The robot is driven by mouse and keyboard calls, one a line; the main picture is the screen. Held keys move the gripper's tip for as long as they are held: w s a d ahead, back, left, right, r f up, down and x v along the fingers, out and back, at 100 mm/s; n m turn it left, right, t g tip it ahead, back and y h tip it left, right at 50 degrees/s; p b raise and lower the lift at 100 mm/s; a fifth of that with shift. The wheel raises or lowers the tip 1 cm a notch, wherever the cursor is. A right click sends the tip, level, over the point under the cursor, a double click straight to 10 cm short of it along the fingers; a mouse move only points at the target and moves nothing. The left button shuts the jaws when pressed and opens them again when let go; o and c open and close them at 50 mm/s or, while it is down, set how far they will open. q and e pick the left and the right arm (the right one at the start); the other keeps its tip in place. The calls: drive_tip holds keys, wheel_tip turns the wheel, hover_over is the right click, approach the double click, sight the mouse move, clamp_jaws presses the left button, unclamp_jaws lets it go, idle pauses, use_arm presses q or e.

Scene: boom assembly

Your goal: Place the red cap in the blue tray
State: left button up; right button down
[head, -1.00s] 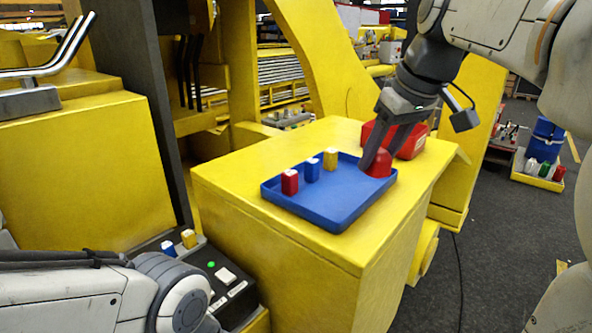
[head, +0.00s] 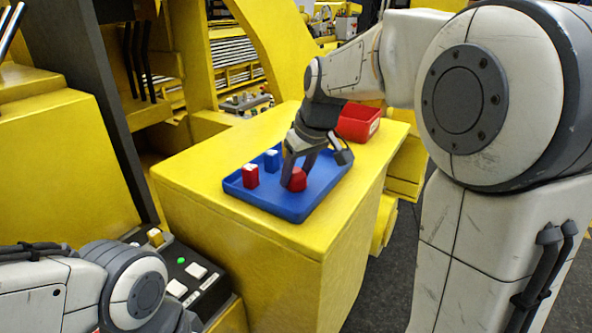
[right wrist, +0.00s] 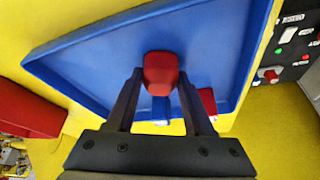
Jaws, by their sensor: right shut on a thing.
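The red cap (head: 298,180) is between the fingers of my right gripper (head: 292,178), at the middle of the blue tray (head: 322,181). In the right wrist view, the fingers (right wrist: 158,84) flank the cap (right wrist: 161,72), with the tray floor (right wrist: 95,60) behind it. I cannot tell whether the cap touches the tray floor. My left arm shows at the lower left of the head view, but its gripper is out of view.
A red block (head: 250,176) and a blue block (head: 271,160) stand at the tray's left side. A red bin (head: 358,123) stands behind the tray on the yellow table (head: 200,165). A control box with a green light (head: 181,261) is at the lower left.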

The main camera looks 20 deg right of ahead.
drive_tip(key=shift+f, duration=0.15)
drive_tip(key=shift+c, duration=1.4)
unclamp_jaws()
drive_tip(key=shift+r, duration=0.3)
drive_tip(key=shift+s+d+r, duration=0.1)
drive_tip(key=shift+s+r, duration=0.05)
drive_tip(key=shift+r, duration=0.2)
drive_tip(key=b+v, duration=0.1)
drive_tip(key=v, duration=1)
drive_tip(key=shift+b, duration=0.35)
